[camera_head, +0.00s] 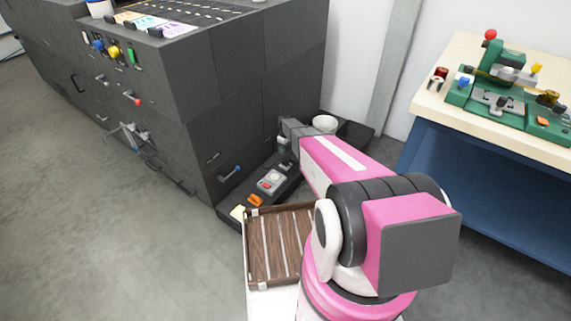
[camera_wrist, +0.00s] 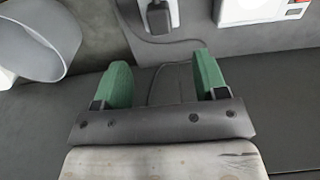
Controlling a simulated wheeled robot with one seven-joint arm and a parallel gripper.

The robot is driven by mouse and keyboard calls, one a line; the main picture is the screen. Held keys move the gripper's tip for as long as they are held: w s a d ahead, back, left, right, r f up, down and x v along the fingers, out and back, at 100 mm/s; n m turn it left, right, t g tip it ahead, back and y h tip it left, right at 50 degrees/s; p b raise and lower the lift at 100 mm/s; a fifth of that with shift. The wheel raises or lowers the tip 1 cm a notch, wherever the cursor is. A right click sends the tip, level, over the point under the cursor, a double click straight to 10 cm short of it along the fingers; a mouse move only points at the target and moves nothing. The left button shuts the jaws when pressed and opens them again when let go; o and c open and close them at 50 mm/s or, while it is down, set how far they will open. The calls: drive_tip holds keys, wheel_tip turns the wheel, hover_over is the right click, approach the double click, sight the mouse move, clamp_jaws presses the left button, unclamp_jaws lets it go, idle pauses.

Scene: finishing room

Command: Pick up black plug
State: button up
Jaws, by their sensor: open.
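In the wrist view a black plug (camera_wrist: 158,18) shows at the top edge, just left of centre, against a white fitting (camera_wrist: 174,10). In the head view my gripper (camera_head: 284,145) is at the low dark ledge beside the black cabinet. I cannot make out the plug there.
A white device with red (camera_wrist: 262,9) is at upper right. A wooden tray (camera_head: 257,280) stands in front of the ledge. A workbench (camera_head: 445,88) with a green machine is at right.

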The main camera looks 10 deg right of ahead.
sight(285, 160)
wheel_tip(285, 160, down, 11)
drive_tip(key=shift+w+r, duration=0.1)
drive_tip(key=c, duration=1)
